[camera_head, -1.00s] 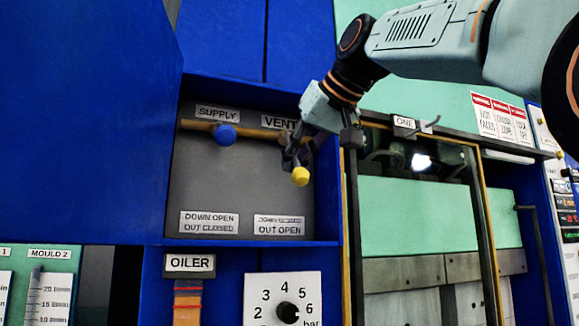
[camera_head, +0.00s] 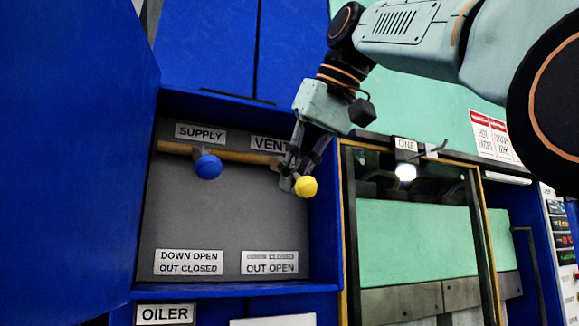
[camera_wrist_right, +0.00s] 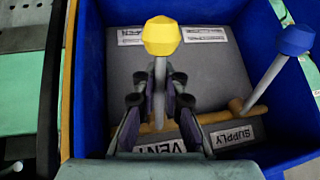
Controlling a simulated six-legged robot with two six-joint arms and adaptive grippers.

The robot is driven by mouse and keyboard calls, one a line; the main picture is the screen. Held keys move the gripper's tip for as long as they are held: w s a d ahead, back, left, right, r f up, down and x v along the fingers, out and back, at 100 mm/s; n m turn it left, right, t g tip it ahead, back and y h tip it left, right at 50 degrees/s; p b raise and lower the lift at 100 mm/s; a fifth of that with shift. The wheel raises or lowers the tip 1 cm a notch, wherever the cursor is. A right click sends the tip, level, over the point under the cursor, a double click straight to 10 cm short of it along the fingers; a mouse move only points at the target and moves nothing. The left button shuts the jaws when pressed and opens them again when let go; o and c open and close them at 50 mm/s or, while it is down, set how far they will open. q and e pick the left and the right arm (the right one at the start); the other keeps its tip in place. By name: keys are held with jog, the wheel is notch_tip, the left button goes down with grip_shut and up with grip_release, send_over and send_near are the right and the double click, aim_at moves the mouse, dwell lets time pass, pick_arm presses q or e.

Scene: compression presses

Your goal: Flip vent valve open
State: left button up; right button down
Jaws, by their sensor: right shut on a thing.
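The vent valve lever has a yellow knob (camera_head: 306,187) and sits under the VENT label (camera_head: 270,144) in a grey recess. It sticks outward from the brass pipe (camera_head: 240,156). My right gripper (camera_head: 291,171) is shut on the vent lever. In the right wrist view the grey vent lever (camera_wrist_right: 159,88) runs between the two fingers, with the yellow knob (camera_wrist_right: 162,36) beyond the fingertips. A plate (camera_head: 269,262) below reads "OUT OPEN" on its lower line. My left gripper is not in view.
The supply lever with a blue knob (camera_head: 208,166) sticks out to the left of the vent lever. Blue cabinet walls (camera_head: 325,225) frame the recess. A press labelled ONE (camera_head: 406,144) stands to the right, under my right arm.

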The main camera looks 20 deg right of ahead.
jog(key=shift+s+r+g+p, duration=0.15)
jog(key=shift+r+g+p, duration=0.35)
jog(key=shift+p, duration=0.35)
jog(key=shift+s+p, duration=0.1)
jog(key=shift+p, duration=0.25)
jog(key=c, duration=1.5)
grip_release()
jog(key=shift+s+f, duration=0.1)
jog(key=shift+s, duration=0.05)
jog(key=shift+o, duration=0.2)
